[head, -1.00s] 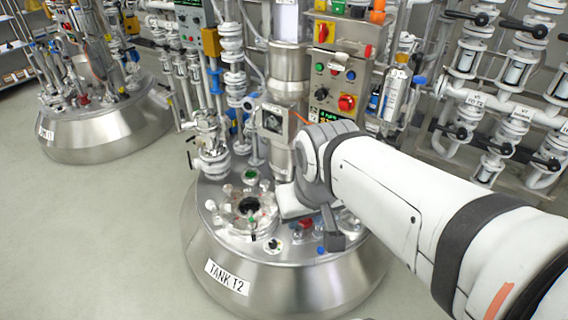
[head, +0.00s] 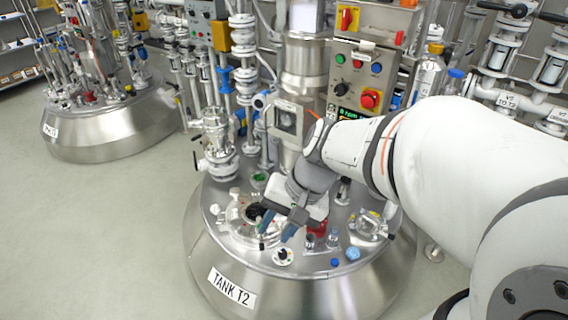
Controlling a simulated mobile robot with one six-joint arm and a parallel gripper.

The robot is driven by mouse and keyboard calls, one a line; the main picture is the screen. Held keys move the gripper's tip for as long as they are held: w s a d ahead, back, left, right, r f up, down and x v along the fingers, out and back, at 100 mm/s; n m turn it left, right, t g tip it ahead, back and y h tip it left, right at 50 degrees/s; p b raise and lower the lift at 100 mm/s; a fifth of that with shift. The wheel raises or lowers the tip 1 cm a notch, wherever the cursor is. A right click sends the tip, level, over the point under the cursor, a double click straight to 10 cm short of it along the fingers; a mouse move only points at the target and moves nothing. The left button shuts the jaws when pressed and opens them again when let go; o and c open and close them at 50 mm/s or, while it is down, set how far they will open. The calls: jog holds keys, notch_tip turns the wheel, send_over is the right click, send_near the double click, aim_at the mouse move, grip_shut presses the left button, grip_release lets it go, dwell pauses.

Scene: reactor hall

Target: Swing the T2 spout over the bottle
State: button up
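Tank T2 (head: 232,289) is a steel vessel with a labelled front and a crowded round lid. My gripper (head: 277,229) hangs over the front middle of the lid, pointing down. Its two blue-tipped fingers stand apart, with nothing seen between them. A dark round opening with a clear rim (head: 238,228) lies just left of the fingers. Small clear bottle-like pieces (head: 332,239) stand right of the gripper, beside a red part (head: 318,228). I cannot make out which part is the spout; my gripper and wrist hide part of the lid.
A control box (head: 361,82) with buttons and a red knob stands behind the lid. A column with a square window (head: 286,121) and white valve piping (head: 217,142) rise at the back. Another tank (head: 105,133) is at far left. Floor (head: 100,230) on the left is clear.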

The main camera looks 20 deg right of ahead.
jog(key=w+d+f+m+t+y+b, duration=0.2)
jog(key=w+f+m+t+y+b, duration=0.45)
jog(key=w+f+m+b, duration=1)
jog(key=w+d+f+m+t+h+b, duration=0.4)
jog(key=w+d+f+m+t+b, duration=0.15)
jog(key=d+f, duration=0.6)
jog(key=w+d+f+m+t+h+b, duration=0.45)
jog(key=d+f+m, duration=0.25)
jog(key=d+f, duration=0.45)
jog(key=shift+y, duration=0.3)
jog(key=w, duration=0.2)
jog(key=w+a, duration=0.1)
jog(key=w, duration=0.3)
jog(key=shift+w+a+r+b, duration=0.1)
jog(key=shift+w+a+b, duration=0.2)
jog(key=shift+w+a, duration=0.05)
grip_shut()
